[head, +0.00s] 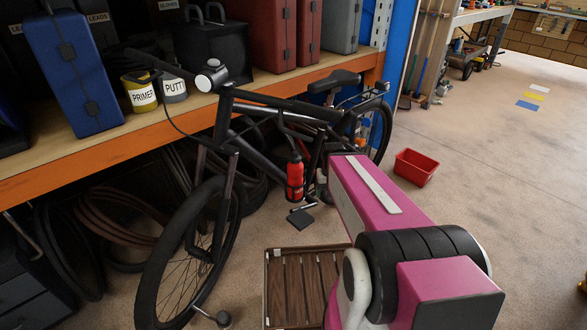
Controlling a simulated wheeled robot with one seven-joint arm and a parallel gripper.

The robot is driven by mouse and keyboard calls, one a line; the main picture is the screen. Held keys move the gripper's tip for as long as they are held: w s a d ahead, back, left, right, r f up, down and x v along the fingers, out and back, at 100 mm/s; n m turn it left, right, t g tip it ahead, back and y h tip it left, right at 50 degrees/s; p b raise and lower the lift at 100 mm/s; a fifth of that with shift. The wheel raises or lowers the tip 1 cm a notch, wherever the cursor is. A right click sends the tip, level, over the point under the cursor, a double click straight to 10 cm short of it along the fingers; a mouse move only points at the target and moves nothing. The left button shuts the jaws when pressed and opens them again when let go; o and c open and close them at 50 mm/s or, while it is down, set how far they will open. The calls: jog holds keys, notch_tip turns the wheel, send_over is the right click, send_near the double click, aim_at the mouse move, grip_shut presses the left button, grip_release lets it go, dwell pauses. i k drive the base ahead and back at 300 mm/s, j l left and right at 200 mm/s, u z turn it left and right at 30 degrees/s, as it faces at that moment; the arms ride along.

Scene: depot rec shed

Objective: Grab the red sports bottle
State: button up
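A red sports bottle (295,178) with a dark top sits upright, slightly tilted, in a dark holder on the frame of a black bicycle (285,108). The bicycle stands in front of an orange-edged shelf. Dark bands or holder parts cross the bottle's lower half. My pink arm is in the lower right, its near link ending just right of the bottle in the picture. It covers part of the bicycle's rear lower area. My gripper does not show; it is out of view or hidden behind the arm.
A slatted wooden crate (270,290) stands on the floor below the bottle, beside the front wheel (150,285). A red bin (416,168) lies to the right. The shelf (130,133) carries cases and tins. The floor at the right is mostly open.

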aim_at(295, 168)
jog(key=i+l+u, duration=0.1)
jog(key=l+u, duration=1.25)
jog(key=k+l+u, duration=0.15)
jog(key=l+u, duration=0.7)
jog(key=k+l+u, duration=0.2)
jog(key=l+u, duration=0.3)
jog(key=k+l+u, duration=0.2)
jog(key=u, duration=0.25)
jog(key=k+l+u, duration=0.25)
jog(key=l+u, duration=0.25)
jog(key=k+l+u, duration=0.1)
jog(key=k+u, duration=0.2)
jog(key=u, duration=0.15)
